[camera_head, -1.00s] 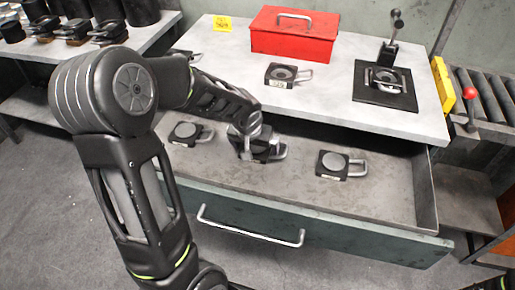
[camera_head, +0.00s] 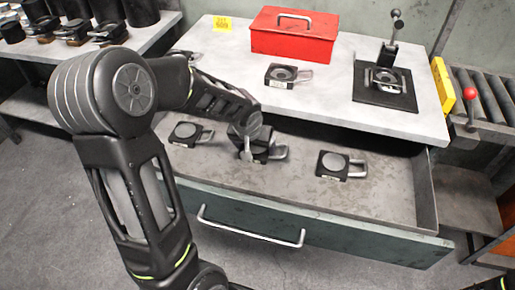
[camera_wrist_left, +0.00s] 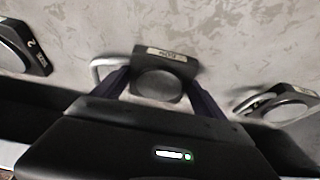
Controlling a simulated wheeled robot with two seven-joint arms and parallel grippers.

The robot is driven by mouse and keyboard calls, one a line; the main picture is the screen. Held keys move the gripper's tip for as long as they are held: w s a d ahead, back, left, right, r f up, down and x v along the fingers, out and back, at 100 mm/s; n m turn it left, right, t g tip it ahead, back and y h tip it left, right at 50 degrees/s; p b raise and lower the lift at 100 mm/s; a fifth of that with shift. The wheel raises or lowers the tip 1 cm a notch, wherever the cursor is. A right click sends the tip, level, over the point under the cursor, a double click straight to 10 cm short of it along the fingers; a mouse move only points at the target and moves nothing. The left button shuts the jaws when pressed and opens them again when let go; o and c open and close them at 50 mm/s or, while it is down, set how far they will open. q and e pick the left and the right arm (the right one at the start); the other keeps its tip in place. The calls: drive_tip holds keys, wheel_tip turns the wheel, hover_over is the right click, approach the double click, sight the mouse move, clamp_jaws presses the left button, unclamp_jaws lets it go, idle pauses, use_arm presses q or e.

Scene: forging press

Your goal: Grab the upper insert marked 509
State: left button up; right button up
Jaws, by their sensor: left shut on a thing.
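Three black inserts with round grey faces and metal loop handles are in the open drawer (camera_head: 290,190). My left gripper (camera_head: 249,148) is shut on the middle insert (camera_head: 268,154), which it partly hides in the head view. In the left wrist view this insert (camera_wrist_left: 160,82) sits between the two fingers, with its handle to the left. It has a pale label, too blurred to read. The left insert (camera_head: 186,133) and right insert (camera_head: 334,164) lie apart from the gripper. My right gripper is not in view.
On the tabletop are a yellow tag reading 509 (camera_head: 222,24), a red box (camera_head: 293,39), another insert (camera_head: 281,77) and a black press pad (camera_head: 366,94) with a lever behind it. The tabletop's front edge overhangs the drawer's back. The drawer's front is clear.

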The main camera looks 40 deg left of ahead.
sight(255, 147)
use_arm(q)
drive_tip(key=c, duration=1.1)
drive_tip(key=shift+w+r, duration=0.1)
drive_tip(key=shift+r, duration=0.1)
drive_tip(key=shift+r, duration=0.8)
wheel_tip(255, 147, up, 16)
drive_tip(key=shift+r+p, duration=0.15)
drive_tip(key=shift+p, duration=0.95)
